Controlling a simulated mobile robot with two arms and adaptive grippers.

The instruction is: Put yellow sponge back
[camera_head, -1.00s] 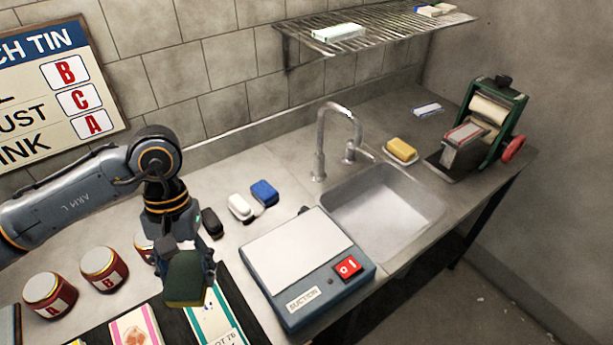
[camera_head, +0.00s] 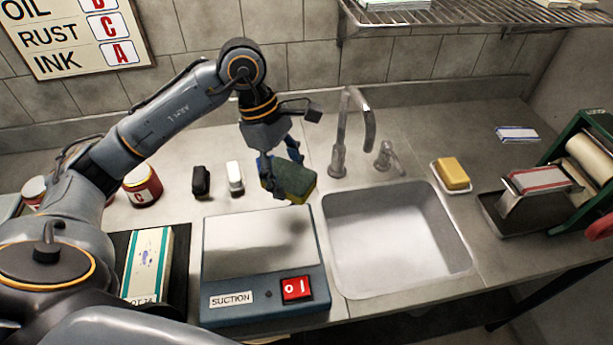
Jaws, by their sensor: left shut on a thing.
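My left gripper (camera_head: 284,170) is shut on a sponge (camera_head: 292,184) with a dark green face and a yellow layer along its lower right edge. It holds the sponge, slightly tilted, in the air behind the back right corner of the suction box and left of the sink. The gripper hides part of the sponge. A plain yellow block (camera_head: 452,172) lies on a small white dish (camera_head: 441,187) right of the tap; I cannot tell whether it is soap or a sponge. My right gripper is not in view.
The suction box (camera_head: 213,300) stands left of the empty sink (camera_head: 395,242). The tap (camera_head: 339,160) rises behind the sink. A black block (camera_head: 201,181) and a white block (camera_head: 235,177) lie left of the sponge. A roller device (camera_head: 590,150) stands at the right.

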